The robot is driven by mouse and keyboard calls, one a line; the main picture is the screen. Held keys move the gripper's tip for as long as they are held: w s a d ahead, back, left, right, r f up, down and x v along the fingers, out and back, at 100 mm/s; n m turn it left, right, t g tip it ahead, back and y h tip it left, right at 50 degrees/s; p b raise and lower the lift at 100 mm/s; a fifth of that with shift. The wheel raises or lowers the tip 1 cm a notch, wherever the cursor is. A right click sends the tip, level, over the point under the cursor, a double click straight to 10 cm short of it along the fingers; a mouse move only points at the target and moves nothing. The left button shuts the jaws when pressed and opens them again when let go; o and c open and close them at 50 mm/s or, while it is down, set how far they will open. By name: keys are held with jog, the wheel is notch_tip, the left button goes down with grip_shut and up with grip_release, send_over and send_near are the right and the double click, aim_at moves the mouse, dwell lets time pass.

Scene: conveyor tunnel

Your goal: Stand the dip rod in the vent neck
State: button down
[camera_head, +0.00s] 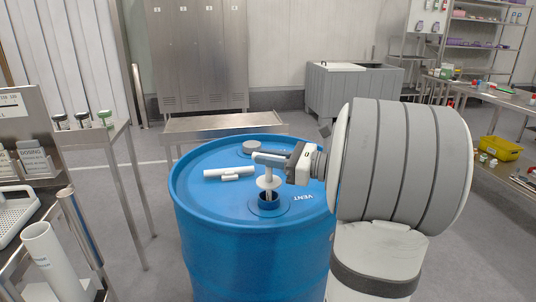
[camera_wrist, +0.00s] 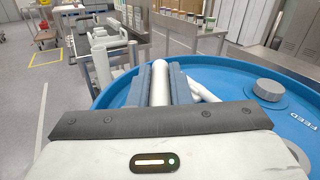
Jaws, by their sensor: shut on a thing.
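The vent neck (camera_head: 267,208) is a dark-mouthed blue collar beside the VENT lettering on the blue drum (camera_head: 205,225). The rod's lower stem shows at the neck mouth, with the disc above the rim. I cannot tell how deep the tip is. In the wrist view the white bar (camera_wrist: 160,82) lies between my fingers, and the neck is hidden.
A white pipe piece (camera_head: 230,172) lies on the drum lid, left of the rod. The grey FEED cap (camera_head: 251,147) stands at the back of the lid; it also shows in the wrist view (camera_wrist: 268,90). A steel bench (camera_head: 225,124) stands behind, and a cart with a white tube (camera_head: 48,262) at left.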

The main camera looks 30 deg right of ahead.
aim_at(269, 181)
jog(key=shift+f+b, duration=0.9)
jog(key=shift+f, duration=1)
jog(key=c, duration=1.3)
grip_release()
jog(key=shift+o, duration=0.2)
jog(key=shift+p+v, duration=0.55)
jog(key=shift+v, duration=3.4)
jog(key=shift+r, duration=0.1)
